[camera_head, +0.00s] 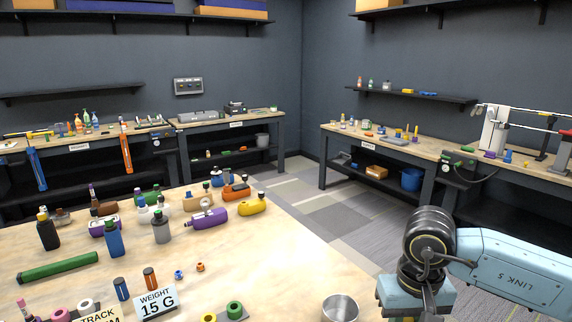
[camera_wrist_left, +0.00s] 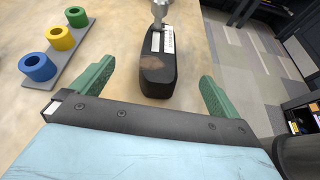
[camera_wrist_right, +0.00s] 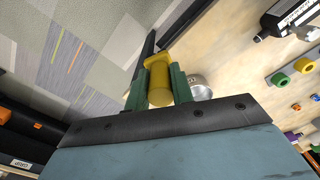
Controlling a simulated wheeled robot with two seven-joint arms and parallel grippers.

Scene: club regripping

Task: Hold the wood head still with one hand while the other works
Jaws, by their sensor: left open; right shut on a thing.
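In the left wrist view a dark, elongated wood head (camera_wrist_left: 158,72) has a white label, a brown patch and a silver neck at its far end. It rests on the pale table top. My left gripper (camera_wrist_left: 157,70) is open, with one green finger on each side of the head and a gap on both sides. In the right wrist view my right gripper (camera_wrist_right: 158,72) is shut on a yellow thing (camera_wrist_right: 158,82) with a rounded body and a wider block at its far end. Neither gripper's fingers show in the head view.
A silver cup (camera_head: 340,308) stands near the table's front right edge. A grey strip with blue, yellow and green rings (camera_wrist_left: 65,75) lies left of the head. Several bottles, a green tube (camera_head: 58,268) and a "WEIGHT 15 G" sign (camera_head: 156,301) crowd the table's left. Its middle is clearer.

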